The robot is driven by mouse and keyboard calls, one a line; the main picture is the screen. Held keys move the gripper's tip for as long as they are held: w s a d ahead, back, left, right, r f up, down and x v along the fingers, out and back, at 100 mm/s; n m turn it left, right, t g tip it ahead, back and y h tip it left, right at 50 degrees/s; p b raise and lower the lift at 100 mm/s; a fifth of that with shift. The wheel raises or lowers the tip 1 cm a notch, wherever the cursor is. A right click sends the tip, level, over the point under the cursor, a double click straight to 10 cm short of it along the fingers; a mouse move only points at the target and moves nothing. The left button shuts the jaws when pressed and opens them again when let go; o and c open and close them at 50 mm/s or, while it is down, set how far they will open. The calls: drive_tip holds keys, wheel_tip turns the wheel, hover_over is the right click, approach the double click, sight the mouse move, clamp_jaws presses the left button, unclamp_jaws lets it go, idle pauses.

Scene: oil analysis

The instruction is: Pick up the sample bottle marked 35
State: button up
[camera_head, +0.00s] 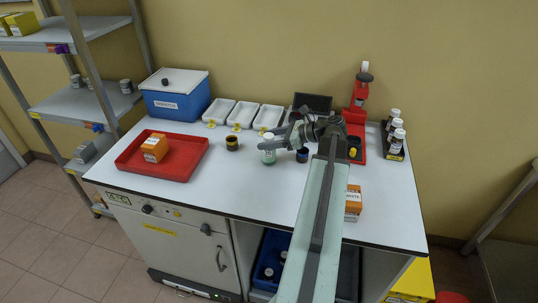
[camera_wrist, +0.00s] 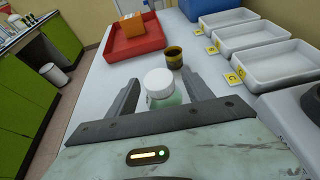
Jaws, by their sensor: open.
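A pale green bottle with a white cap (camera_head: 268,151) stands upright on the white worktop, in front of the small trays. In the wrist view this bottle (camera_wrist: 161,88) is between the two fingers of my open gripper (camera_wrist: 160,77), with a gap visible on the left side. In the head view my gripper (camera_head: 276,139) reaches left to this bottle and partly covers it. No number can be read on it. Several white-capped bottles (camera_head: 396,136) stand in a dark rack at the right; their numbers are also too small to read.
A dark jar with a yellow band (camera_head: 232,144) stands left of the bottle, and a dark blue jar (camera_head: 302,155) to its right. A red tray (camera_head: 187,162) holds an orange box (camera_head: 154,147). White trays (camera_head: 243,114) and a red stand (camera_head: 356,118) are behind.

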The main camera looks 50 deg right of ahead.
clamp_jaws()
drive_tip(key=shift+s, duration=0.1)
idle(1.3)
